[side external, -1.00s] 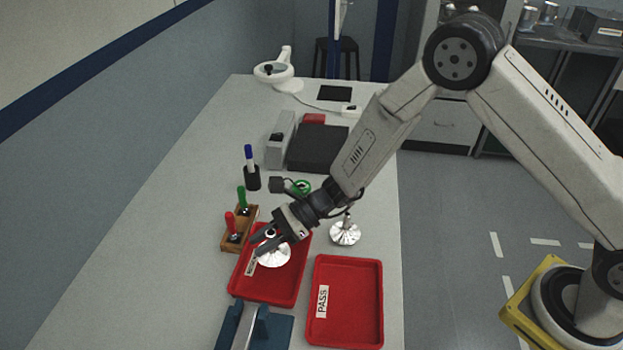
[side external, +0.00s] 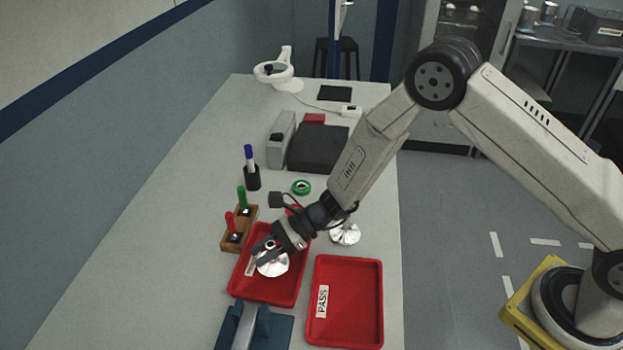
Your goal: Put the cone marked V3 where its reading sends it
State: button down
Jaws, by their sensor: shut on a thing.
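My gripper (side external: 266,251) is shut on a shiny silver cone (side external: 273,266), gripping it at its top with the wide face down. The cone is over or in the left red tray (side external: 290,297); I cannot tell whether it touches the tray floor. That tray's white label (side external: 250,268) is partly hidden and I cannot read it. The right red tray (side external: 370,272), labelled PASS (side external: 323,301), is empty. A second silver cone (side external: 345,234) stands on the table behind the PASS tray, partly hidden by my arm. No V3 mark is legible on either cone.
A wooden rack (side external: 232,245) with red- and green-handled tools stands left of the trays. A blue fixture (side external: 277,331) is in front of the left tray. Behind are a pen cup (side external: 252,180), green ring (side external: 301,187), grey block and dark plate (side external: 318,148). The table's left side is clear.

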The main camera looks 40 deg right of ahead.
jog(key=shift+f, duration=0.1)
jog(key=shift+c, duration=2.4)
grip_release()
jog(key=v, duration=1.2)
